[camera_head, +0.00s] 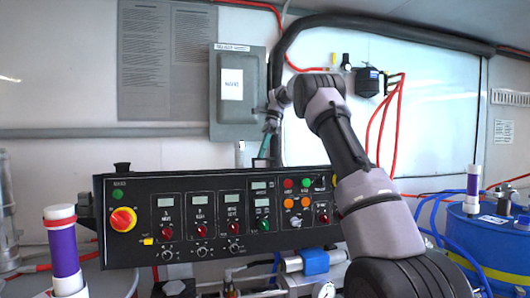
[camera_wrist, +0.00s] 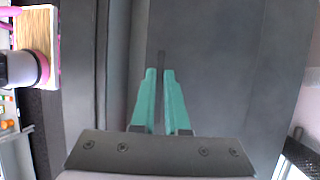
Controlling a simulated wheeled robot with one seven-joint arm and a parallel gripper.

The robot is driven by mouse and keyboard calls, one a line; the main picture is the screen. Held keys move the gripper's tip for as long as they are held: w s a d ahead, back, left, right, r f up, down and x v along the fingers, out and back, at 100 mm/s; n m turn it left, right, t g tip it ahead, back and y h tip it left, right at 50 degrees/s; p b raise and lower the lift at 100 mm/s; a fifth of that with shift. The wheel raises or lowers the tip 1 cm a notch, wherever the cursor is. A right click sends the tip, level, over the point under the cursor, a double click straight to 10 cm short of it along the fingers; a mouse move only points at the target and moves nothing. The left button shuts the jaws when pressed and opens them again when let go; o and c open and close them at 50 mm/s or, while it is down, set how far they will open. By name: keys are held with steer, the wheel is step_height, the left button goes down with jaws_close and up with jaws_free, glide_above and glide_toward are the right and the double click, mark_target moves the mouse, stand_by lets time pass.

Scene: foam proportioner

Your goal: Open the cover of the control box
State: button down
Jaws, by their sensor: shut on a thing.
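The control box (camera_head: 228,112) is a grey metal box on the back wall, with a white label on its front. Its cover looks closed in the head view. My gripper (camera_head: 264,147) is at the box's lower right edge, partly hidden by my wrist. In the wrist view my gripper's teal fingers (camera_wrist: 160,72) are close together on a thin dark tab (camera_wrist: 161,56) against the grey surface (camera_wrist: 225,60) of the box. The fingertips partly hide the tab.
A black control panel (camera_head: 190,240) with knobs, displays and buttons stands below the box. A thick black hose (camera_head: 390,32) runs to the right of the box. A dark text board (camera_head: 165,60) is on the wall at left. A blue drum (camera_head: 490,245) stands at right.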

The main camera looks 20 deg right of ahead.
steer(key=shift+w+f, duration=0.2)
steer(key=shift+w, duration=0.85)
steer(key=shift+w+f, duration=0.15)
steer(key=shift+w, duration=0.85)
steer(key=c, duration=0.9)
jaws_free()
